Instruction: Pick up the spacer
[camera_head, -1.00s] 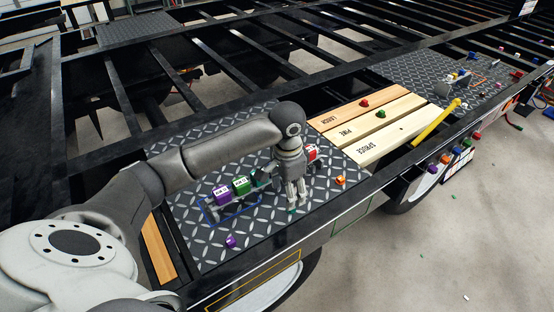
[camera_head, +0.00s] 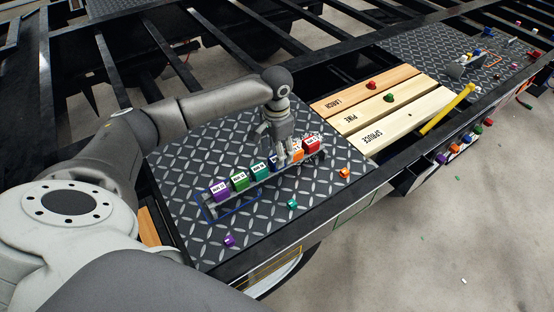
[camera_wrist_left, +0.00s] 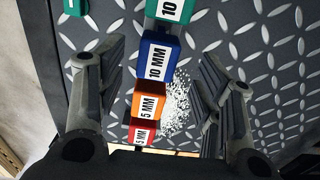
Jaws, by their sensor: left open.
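My left gripper (camera_head: 277,145) is open above a row of labelled boxes on the tread plate. In the left wrist view its fingers (camera_wrist_left: 160,60) stand on either side of the row, with a blue 10 MM box (camera_wrist_left: 157,58) and an orange 5 MM box (camera_wrist_left: 148,103) between them; I cannot tell if they touch. Small loose pieces that may be spacers lie on the plate: teal (camera_head: 292,204), purple (camera_head: 229,240) and orange (camera_head: 344,173). My right gripper is not in view.
The tread plate (camera_head: 200,150) has bare room behind and in front of the row. Labelled planks (camera_head: 385,120) lie to the right, with a red piece (camera_head: 372,85) and a green piece (camera_head: 388,97).

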